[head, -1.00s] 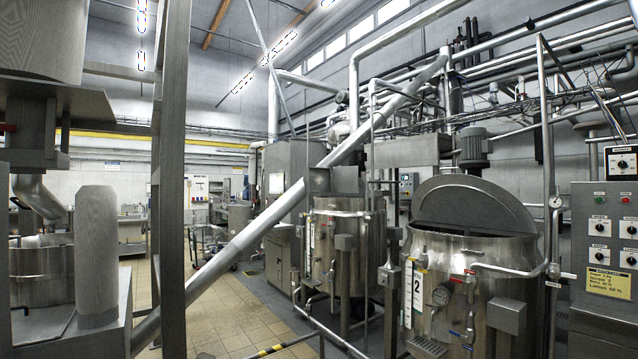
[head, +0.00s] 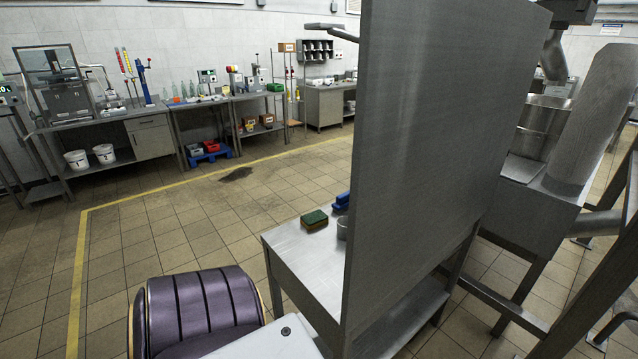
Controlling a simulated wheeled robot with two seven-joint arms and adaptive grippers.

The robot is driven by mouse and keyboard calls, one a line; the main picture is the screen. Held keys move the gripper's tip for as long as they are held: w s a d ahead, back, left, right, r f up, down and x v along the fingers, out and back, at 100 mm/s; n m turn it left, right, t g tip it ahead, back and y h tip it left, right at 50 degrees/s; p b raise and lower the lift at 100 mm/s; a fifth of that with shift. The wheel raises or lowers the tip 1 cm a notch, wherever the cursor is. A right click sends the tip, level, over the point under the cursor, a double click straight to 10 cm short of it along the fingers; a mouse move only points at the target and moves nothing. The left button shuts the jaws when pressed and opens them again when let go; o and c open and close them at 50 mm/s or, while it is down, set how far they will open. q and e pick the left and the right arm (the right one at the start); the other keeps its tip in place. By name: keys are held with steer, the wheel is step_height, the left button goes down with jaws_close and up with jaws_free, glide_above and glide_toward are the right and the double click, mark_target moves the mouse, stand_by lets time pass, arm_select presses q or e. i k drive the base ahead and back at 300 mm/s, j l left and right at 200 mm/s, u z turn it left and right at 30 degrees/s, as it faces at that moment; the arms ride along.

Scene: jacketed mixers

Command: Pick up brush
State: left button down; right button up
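A small blue object (head: 341,203) lies on a steel table (head: 285,247) in the head view. It may be the brush, but a tall grey panel (head: 430,150) hides part of it, so I cannot tell for sure. A green and brown sponge (head: 314,221) lies on the table just in front of it. The rim of a grey round container (head: 342,230) shows beside the panel's edge. Neither of my grippers is in view.
A purple ribbed chair back (head: 205,308) stands close at the bottom. Workbenches (head: 155,115) with tools and bottles line the far wall, with white buckets (head: 104,153) below. The tiled floor between, with a yellow line (head: 78,270), is mostly clear. Steel machinery (head: 590,120) stands right.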

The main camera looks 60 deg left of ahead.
mark_target(341, 205)
steer(key=u, duration=1.7)
steer(key=i+j+z, duration=0.2)
steer(key=j, duration=0.35)
steer(key=i+j+z, duration=0.15)
steer(key=i+j, duration=0.2)
steer(key=j, duration=0.2)
steer(key=i+j+z, duration=0.2)
steer(key=j, duration=0.4)
steer(key=i+j+z, duration=0.15)
steer(key=j, duration=0.45)
steer(key=i+j+z, duration=0.2)
steer(key=j, duration=0.45)
steer(key=i+j+z, duration=0.15)
steer(key=j, duration=0.5)
steer(key=j+z, duration=0.2)
steer(key=j, duration=0.5)
